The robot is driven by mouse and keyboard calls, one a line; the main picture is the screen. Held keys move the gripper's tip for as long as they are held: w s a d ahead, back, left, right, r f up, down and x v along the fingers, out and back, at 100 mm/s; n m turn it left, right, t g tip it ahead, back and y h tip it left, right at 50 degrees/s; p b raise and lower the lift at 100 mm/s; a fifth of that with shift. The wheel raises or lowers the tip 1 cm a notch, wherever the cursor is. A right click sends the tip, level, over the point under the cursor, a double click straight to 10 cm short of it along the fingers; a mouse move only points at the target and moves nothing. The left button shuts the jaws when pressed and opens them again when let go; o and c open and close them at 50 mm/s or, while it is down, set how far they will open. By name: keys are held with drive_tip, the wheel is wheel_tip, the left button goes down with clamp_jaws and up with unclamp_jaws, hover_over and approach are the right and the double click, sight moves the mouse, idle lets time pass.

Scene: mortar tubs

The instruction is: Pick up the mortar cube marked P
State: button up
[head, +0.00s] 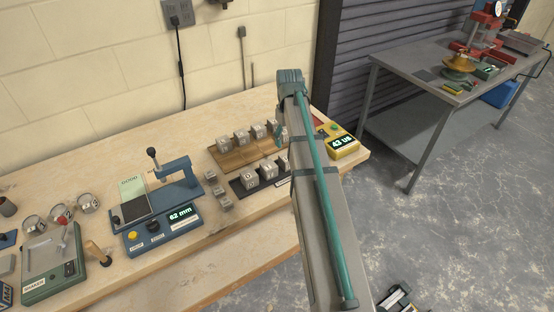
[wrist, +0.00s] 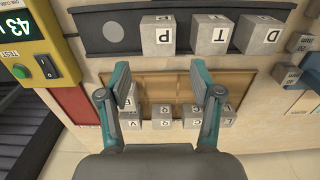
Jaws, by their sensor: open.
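The cube marked P (wrist: 162,36) is grey, with its letter upside down on a white label in the wrist view. It sits on the dark strip (wrist: 112,27), at the end of a row of three. Cubes marked T (wrist: 208,36) and D (wrist: 260,36) stand to its right there. In the head view the row's right end, by my arm, is partly hidden. My gripper (wrist: 159,76) is open and empty. In the wrist view its fingertips lie below the P cube, apart from it, over the wooden tray (wrist: 180,80).
Several more lettered cubes (head: 241,136) stand on the wooden tray at the back. A yellow tester reading 43 (head: 342,144) is to the right. Small cubes (head: 219,190) and a blue gauge stand reading 62 mm (head: 163,225) are to the left.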

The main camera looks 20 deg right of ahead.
sight(287, 158)
wheel_tip(287, 158, down, 4)
drive_tip(key=shift+d+f+p, duration=0.1)
drive_tip(key=shift+f+p, duration=0.15)
drive_tip(key=shift+p, duration=0.25)
drive_tip(key=shift+f+p, duration=1.25)
drive_tip(key=shift+f, duration=1.45)
drive_tip(key=c, duration=1.1)
drive_tip(key=shift+c, duration=0.2)
drive_tip(key=shift+r, duration=0.25)
